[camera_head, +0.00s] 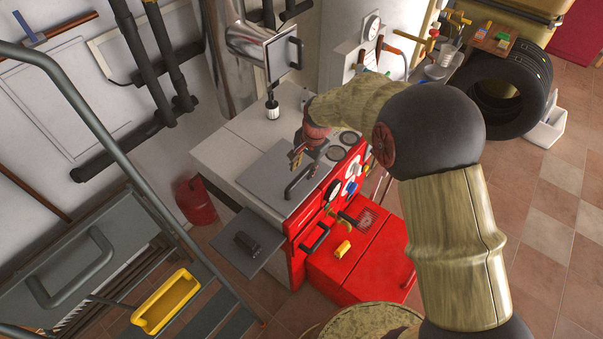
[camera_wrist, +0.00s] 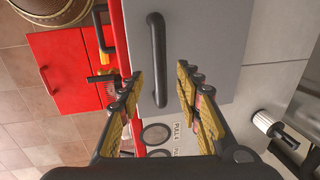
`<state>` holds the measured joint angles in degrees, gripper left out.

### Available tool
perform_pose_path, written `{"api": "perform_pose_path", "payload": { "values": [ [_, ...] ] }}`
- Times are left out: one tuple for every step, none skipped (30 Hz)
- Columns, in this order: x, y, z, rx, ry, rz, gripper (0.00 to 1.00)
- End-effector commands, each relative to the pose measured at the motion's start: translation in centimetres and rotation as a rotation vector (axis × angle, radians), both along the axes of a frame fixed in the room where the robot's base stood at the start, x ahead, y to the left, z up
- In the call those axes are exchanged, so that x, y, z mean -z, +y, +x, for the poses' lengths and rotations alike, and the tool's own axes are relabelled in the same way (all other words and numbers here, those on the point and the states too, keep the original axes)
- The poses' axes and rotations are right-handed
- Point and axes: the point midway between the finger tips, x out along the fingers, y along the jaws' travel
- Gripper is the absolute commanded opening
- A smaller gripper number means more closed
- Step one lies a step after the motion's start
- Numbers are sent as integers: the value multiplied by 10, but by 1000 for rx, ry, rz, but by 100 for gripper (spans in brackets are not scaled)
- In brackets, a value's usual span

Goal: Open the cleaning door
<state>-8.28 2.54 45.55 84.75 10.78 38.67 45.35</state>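A flat grey door panel (camera_head: 262,172) with a dark bar handle (camera_head: 300,180) lies on top of the boiler, and it looks shut. I take it to be the cleaning door. In the wrist view the grey panel (camera_wrist: 212,38) fills the upper middle, with its handle (camera_wrist: 158,60) upright in the picture. My gripper (camera_head: 298,158) is above the panel, close to the handle. In the wrist view my gripper (camera_wrist: 159,76) is open and empty, its yellow-padded fingers on either side of the handle. The handle appears between them, apart from both; the depth gap is unclear.
The red boiler front (camera_head: 372,232) has dials and another dark handle (camera_head: 314,239). A grey flap (camera_head: 247,242) juts out at the left. A chrome flue pipe (camera_head: 254,38) and a black-and-white knob (camera_head: 272,108) stand behind. A metal stair rail (camera_head: 105,128) is at left.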

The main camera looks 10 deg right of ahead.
Motion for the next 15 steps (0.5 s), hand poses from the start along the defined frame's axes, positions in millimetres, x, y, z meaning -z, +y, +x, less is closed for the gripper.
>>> {"api": "perform_pose_path", "payload": {
  "values": [
    [9, 1, 1, 0, 1, 0, 35],
    [14, 2, 1, 0, 1, 0, 35],
    [19, 3, 2, 0, 1, 0, 35],
    [23, 3, 2, 0, 1, 0, 35],
    [26, 4, 3, -1, 1, 0, 35],
    [29, 4, 4, -1, 0, 0, 35],
    [31, 4, 5, -1, -1, 1, 35],
    [33, 5, 5, -1, -1, 1, 35],
    [36, 5, 5, -1, -2, 0, 35],
    [37, 5, 6, -1, -2, 0, 35],
    [38, 5, 6, -1, -2, 0, 35],
    [39, 6, 6, -1, -2, 0, 35],
    [39, 6, 6, -1, -2, 0, 35],
    [39, 6, 6, -1, -2, 0, 35],
    [39, 6, 6, -1, -2, 0, 35]
  ]
}}
